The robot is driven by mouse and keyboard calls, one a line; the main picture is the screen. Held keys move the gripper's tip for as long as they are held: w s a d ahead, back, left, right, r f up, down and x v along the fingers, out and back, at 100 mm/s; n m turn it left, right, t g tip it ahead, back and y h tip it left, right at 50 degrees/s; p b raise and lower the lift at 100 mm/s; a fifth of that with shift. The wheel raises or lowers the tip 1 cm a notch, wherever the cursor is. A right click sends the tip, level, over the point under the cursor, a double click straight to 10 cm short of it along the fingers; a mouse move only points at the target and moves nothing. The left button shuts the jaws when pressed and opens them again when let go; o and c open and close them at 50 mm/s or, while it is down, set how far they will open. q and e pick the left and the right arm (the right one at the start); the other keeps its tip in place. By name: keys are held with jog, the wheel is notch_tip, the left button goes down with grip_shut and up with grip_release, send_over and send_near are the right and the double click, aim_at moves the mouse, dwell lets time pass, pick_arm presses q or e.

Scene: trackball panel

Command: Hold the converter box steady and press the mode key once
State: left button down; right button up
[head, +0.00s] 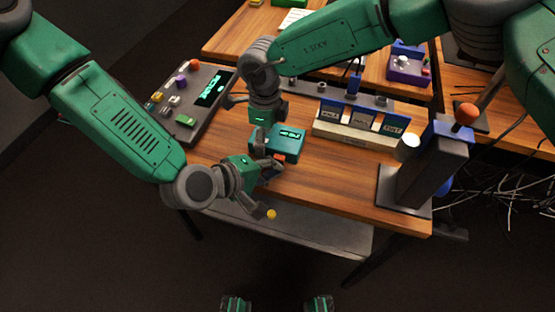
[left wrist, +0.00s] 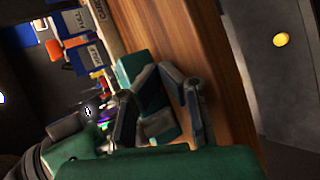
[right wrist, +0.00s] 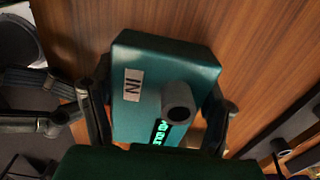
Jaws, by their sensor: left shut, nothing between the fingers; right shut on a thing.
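The teal converter box (head: 287,140) stands on the wooden table near its front edge, with a lit display on top. My right gripper (head: 264,138) reaches down from above and is shut on the box. In the right wrist view the box (right wrist: 160,75) sits between the two fingers, showing an "IN" label and a dark round socket. My left gripper (head: 268,172) is shut and empty, close to the box's front side. An orange-red patch (head: 280,157) shows there, perhaps the mode key. In the left wrist view the box (left wrist: 132,65) is partly hidden behind the left fingers; contact cannot be told.
A control panel (head: 195,95) with knobs and a green display lies left of the box. A rack (head: 352,135) with blue labelled bins stands behind right. A grey joystick stand (head: 425,175) is at the right. A yellow disc (head: 271,214) lies on the grey ledge below the table edge.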

aim_at(277, 191)
pick_arm(q)
jog(key=shift+w, duration=0.3)
dwell(0.4)
jog(key=shift+s, duration=0.1)
jog(key=shift+s+a, duration=0.2)
jog(key=shift+s, duration=0.55)
jog(key=shift+s, duration=0.1)
jog(key=shift+s+a, duration=0.25)
jog(key=shift+s, duration=0.5)
jog(key=shift+s+a, duration=0.3)
jog(key=shift+s, duration=0.5)
jog(key=shift+s+a, duration=0.25)
jog(key=shift+s, duration=0.5)
pick_arm(e)
jog(key=o, duration=1.4)
jog(key=shift+c, duration=0.2)
